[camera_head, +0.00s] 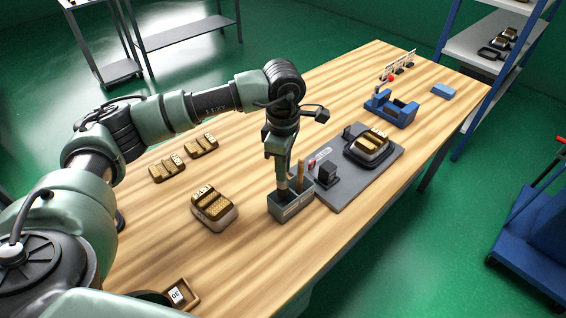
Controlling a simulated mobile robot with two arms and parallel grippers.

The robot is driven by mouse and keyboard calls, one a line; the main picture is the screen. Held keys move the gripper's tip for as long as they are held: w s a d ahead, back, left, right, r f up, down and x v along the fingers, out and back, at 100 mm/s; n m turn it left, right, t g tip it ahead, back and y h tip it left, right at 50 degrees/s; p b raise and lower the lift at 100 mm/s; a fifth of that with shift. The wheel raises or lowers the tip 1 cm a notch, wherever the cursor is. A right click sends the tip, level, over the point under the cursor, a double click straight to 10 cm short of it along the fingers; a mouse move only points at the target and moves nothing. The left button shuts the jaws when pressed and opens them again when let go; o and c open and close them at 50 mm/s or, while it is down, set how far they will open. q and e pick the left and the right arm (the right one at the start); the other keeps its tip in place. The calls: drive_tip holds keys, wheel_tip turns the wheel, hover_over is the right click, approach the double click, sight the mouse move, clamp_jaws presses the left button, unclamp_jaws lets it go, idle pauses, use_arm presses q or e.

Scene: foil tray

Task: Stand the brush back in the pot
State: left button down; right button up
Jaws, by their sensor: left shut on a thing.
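My left gripper (283,183) points down right over the pot and is shut on the brush, which is mostly hidden by the fingers. The brush's lower end is at or inside the pot's opening; I cannot tell whether it touches the bottom. A brown wooden handle (301,172) stands nearly upright at the pot's right side, just beside the fingers. My right gripper is not in view.
The grey board (345,183) carries a black block (327,173) and a dark tray (357,154) with a foil-wrapped, gold-topped stack. Another such stack (213,207) stands left of the pot. A blue fixture (391,108) is farther back. The near table is mostly clear.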

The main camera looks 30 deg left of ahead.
sight(283, 187)
use_arm(q)
wheel_tip(283, 187, down, 7)
drive_tip(key=b, duration=0.5)
drive_tip(key=shift+f+b, duration=0.1)
drive_tip(key=shift+b, duration=0.25)
drive_tip(key=shift+f+b, duration=0.45)
drive_tip(key=shift+b, duration=0.35)
idle(0.9)
idle(0.5)
drive_tip(key=c, duration=0.8)
unclamp_jaws()
drive_tip(key=shift+o, duration=0.2)
drive_tip(key=shift+r, duration=0.2)
